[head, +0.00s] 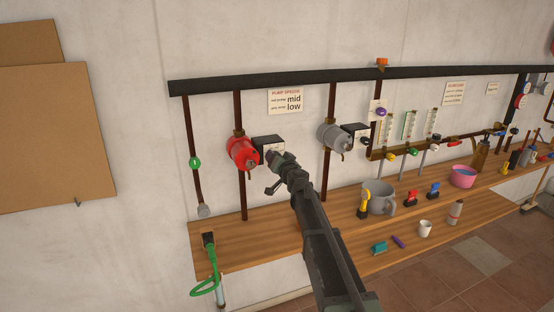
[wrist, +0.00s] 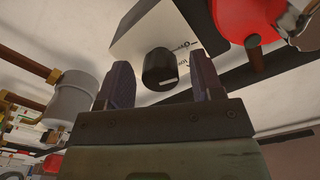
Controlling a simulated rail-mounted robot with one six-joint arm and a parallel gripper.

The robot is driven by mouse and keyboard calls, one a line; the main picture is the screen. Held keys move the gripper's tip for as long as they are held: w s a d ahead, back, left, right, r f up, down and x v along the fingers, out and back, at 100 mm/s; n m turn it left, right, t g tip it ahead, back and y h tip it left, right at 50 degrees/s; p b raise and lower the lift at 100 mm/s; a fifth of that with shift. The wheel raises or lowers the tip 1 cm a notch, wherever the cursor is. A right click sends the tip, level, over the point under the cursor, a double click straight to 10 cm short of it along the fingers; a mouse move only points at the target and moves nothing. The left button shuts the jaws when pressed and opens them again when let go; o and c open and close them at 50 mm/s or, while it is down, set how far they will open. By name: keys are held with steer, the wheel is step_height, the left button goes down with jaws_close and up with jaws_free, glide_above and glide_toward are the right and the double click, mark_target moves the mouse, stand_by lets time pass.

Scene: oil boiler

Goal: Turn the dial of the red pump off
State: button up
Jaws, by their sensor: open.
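The red pump (head: 239,152) hangs on a brown vertical pipe on the wall, and its red body fills the upper right of the wrist view (wrist: 246,14). Its dark control box (head: 266,142) is just right of it. The black round dial (wrist: 160,70) sits on the box's pale face (wrist: 140,35), with small dark markings beside it. My gripper (wrist: 158,66) is open, one finger on each side of the dial, with gaps visible and no clear contact. In the head view my gripper (head: 273,163) is in front of the box and hides the dial.
A grey pump (head: 333,137) with its own box (head: 354,133) is to the right. A sign (head: 286,101) above reads "mid" and "low". Below is a wooden shelf (head: 245,236) with a green hose, a grey pot (head: 379,197) and a pink bowl (head: 463,176).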

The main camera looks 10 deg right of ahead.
steer(key=s+d, duration=0.2)
steer(key=s, duration=0.8)
steer(key=s+a+f+n+g+y, duration=0.2)
steer(key=s+a+f+g, duration=0.25)
steer(key=s, duration=0.35)
steer(key=s+a+f+n+g+y, duration=0.2)
steer(key=s+a+f+g, duration=0.2)
steer(key=s+f+g, duration=0.3)
steer(key=s+d+f+g+h, duration=0.2)
steer(key=s+d+g+h, duration=0.1)
steer(key=s, duration=0.7)
steer(key=s+d+f+g+h, duration=0.3)
steer(key=s+h, duration=0.1)
steer(key=s, duration=0.6)
steer(key=shift+s+d+f, duration=0.25)
steer(key=shift+s+f, duration=0.1)
